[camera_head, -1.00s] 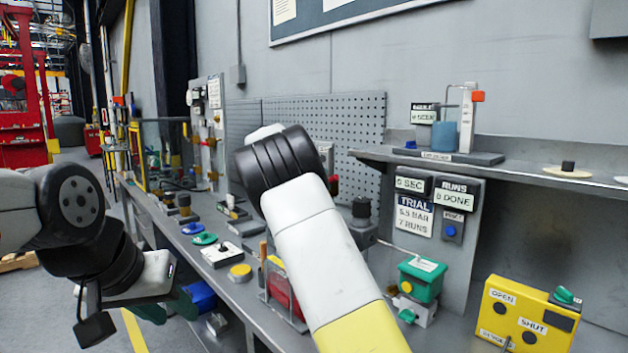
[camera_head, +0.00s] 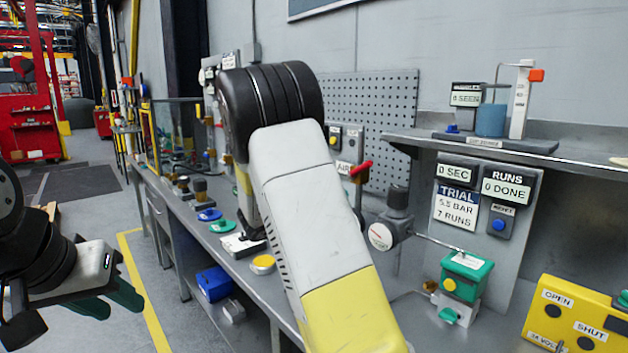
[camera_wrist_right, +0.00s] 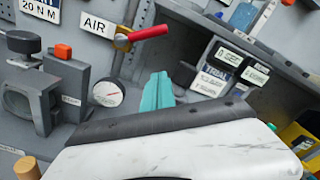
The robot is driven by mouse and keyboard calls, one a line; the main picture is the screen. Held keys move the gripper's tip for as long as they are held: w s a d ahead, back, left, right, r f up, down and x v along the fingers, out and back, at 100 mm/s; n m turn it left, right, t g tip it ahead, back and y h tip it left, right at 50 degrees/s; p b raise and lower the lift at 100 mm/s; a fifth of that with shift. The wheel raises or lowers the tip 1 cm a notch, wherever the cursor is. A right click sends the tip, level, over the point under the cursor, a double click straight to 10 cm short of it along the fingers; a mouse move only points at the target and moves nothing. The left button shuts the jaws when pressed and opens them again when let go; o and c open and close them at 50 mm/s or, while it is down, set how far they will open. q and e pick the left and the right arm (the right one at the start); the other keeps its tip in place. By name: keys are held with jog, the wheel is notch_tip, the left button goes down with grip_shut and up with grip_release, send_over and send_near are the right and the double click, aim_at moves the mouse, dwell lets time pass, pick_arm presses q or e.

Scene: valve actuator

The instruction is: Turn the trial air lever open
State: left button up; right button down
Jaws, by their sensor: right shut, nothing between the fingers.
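The trial air lever is a red handle (camera_head: 361,167) on the grey panel beside the AIR label (camera_head: 344,168). In the right wrist view the red handle (camera_wrist_right: 148,32) points right and slightly up from a brass valve body (camera_wrist_right: 122,42). My right gripper (camera_wrist_right: 158,78) shows its teal fingers together and empty, below the handle and apart from it in the picture.
A round gauge (camera_head: 380,236) and a dark-knobbed fitting (camera_head: 398,205) stand close right of the lever. A green box (camera_head: 466,276) and yellow OPEN/SHUT box (camera_head: 578,318) sit further right. A shelf (camera_head: 580,158) juts out above. A pegboard (camera_head: 385,120) is behind.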

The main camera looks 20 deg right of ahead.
aim_at(358, 172)
jog(key=w+d+r, duration=0.3)
jog(key=w+d, duration=0.3)
jog(key=d, duration=0.3)
jog(key=shift+w+r, duration=0.1)
dwell(0.4)
